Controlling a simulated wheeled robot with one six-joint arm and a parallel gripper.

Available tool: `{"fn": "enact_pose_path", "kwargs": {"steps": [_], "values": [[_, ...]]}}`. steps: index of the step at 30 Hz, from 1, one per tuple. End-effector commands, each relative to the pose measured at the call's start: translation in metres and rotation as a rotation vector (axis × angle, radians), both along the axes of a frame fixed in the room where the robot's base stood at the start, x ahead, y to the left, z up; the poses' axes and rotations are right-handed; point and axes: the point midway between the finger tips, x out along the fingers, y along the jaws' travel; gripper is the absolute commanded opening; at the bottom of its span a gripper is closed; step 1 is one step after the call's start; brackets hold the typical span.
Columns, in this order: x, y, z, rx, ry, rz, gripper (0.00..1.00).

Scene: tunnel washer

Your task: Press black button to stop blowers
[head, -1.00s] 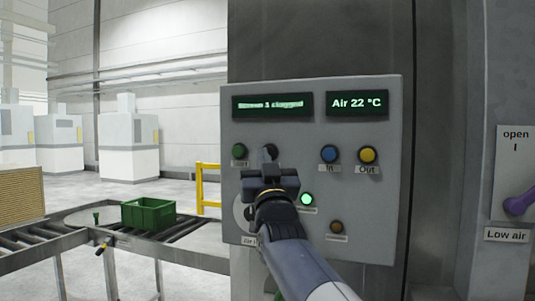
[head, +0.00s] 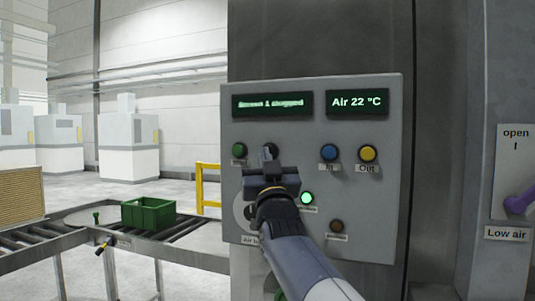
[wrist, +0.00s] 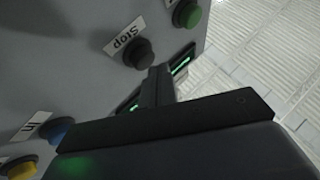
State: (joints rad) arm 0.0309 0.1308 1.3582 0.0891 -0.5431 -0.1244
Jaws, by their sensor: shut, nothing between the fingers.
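The black button (head: 273,149) is on the grey control panel (head: 383,200), right of the green button; my gripper's fingers partly cover it in the head view. In the wrist view the black button (wrist: 139,54) is beside a "Stop" label (wrist: 125,36) and stands out from the panel. My gripper (head: 267,155) is shut and empty, its fingertips pointing at the panel by the black button. In the wrist view the fingertips (wrist: 160,72) appear very close beside the button; I cannot tell whether they touch it.
The panel also has a green button (head: 239,150), a blue button (head: 329,153), a yellow button (head: 367,153), a lit green lamp (head: 307,198) and a dark brown lamp (head: 336,226). A roller conveyor with a green crate (head: 127,213) stands left.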

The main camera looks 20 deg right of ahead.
Motion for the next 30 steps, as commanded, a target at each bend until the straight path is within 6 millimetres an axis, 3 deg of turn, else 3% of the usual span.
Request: {"fn": "enact_pose_path", "kwargs": {"steps": [30], "values": [[0.0077,-0.0053,-0.0001,-0.001,0.001,-0.001,0.0]]}}
